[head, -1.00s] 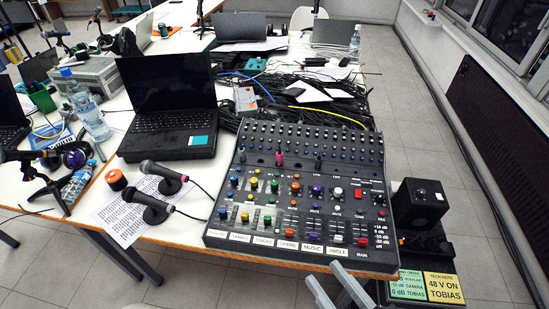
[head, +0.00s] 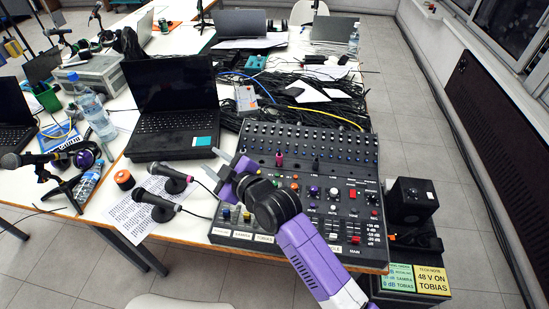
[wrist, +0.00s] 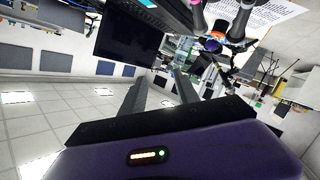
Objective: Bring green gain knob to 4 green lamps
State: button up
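The black mixer (head: 352,172) lies at the front right of the table in the head view, with rows of coloured knobs, faders and lights. My purple arm crosses its left and middle part. I cannot make out green lamps as lit or unlit.
An open laptop (head: 174,142) stands left of the mixer. Two microphones (head: 158,206) and an orange-topped roll (head: 124,180) lie by a printed sheet. Tangled black cables (head: 300,112) fill the area behind the mixer. A black speaker (head: 416,203) stands right of the table.

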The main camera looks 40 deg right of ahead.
jog(key=w+d+n+g+p, duration=0.2)
jog(key=w+d+n+g, duration=0.15)
jog(key=w+n, duration=0.35)
jog(key=n+g+h, duration=0.2)
jog(key=n+g, duration=1)
jog(key=n, duration=0.4)
send_near(275, 182)
jog(key=shift+s+a+f+n, duration=0.1)
jog(key=shift+s+a+n, duration=0.2)
jog(key=shift+s, duration=0.05)
notch_tip(275, 182, down, 9)
jog(key=b, duration=0.7)
jog(key=shift+r, duration=0.3)
jog(key=c, duration=0.8)
